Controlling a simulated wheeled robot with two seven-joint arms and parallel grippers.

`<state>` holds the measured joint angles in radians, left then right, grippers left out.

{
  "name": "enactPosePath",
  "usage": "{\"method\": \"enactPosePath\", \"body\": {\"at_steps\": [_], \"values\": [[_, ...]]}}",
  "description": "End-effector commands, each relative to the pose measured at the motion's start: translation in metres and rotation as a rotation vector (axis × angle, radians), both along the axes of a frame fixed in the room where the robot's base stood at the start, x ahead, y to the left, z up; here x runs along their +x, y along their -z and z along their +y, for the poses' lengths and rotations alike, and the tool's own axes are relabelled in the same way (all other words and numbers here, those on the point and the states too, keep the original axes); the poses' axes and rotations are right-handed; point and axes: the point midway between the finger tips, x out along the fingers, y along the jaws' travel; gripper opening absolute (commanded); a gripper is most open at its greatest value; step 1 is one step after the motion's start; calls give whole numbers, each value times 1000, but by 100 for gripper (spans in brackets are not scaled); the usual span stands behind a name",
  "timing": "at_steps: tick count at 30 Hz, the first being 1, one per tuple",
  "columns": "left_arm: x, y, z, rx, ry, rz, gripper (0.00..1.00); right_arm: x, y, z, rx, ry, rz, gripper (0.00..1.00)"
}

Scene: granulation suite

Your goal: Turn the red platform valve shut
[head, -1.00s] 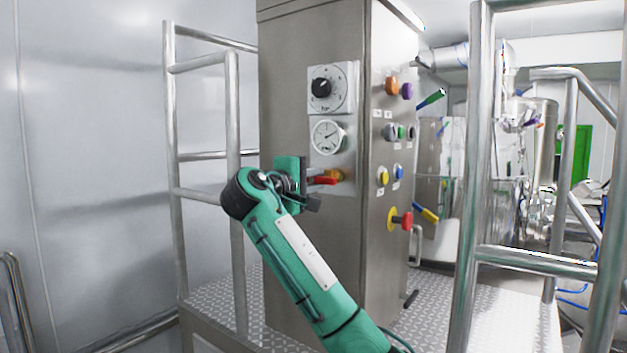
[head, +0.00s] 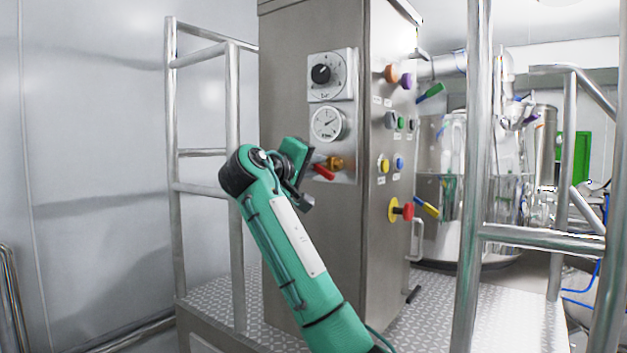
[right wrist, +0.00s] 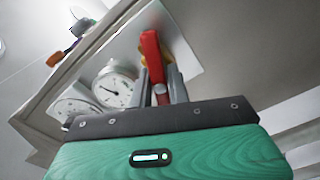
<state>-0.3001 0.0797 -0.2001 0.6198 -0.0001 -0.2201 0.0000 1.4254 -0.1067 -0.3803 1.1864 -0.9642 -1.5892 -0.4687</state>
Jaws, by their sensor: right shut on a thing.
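The red valve handle (head: 323,172) sits on a brass-coloured valve body (head: 336,162) on the front of the steel cabinet, below a round gauge. In the head view the handle's visible part slopes down to the right. My right gripper (head: 311,181) is at the valve, tilted, and hides part of the handle. In the right wrist view the red handle (right wrist: 150,52) passes between the two grey fingers of my right gripper (right wrist: 161,86), which is shut on it. My left gripper is in neither view.
The steel cabinet (head: 305,240) carries a knob dial (head: 338,75), a white gauge (head: 327,124) and several coloured buttons on its right side. Steel railings stand left (head: 234,210) and right (head: 470,200) of it. Its base is a chequered platform (head: 450,310).

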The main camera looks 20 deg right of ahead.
Motion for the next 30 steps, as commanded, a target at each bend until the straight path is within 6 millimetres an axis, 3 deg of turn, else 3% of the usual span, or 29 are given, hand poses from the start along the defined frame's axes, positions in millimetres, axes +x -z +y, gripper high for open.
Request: {"method": "enactPosePath", "body": {"at_steps": [1, 12, 30], "values": [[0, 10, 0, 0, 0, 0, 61, 0, 7, 1, 30, -1, -32, 0], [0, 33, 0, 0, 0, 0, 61, 0, 5, 1, 247, 0, -308, 0], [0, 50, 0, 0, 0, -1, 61, 1, 4, 0, 572, 3, -722, 0]]}}
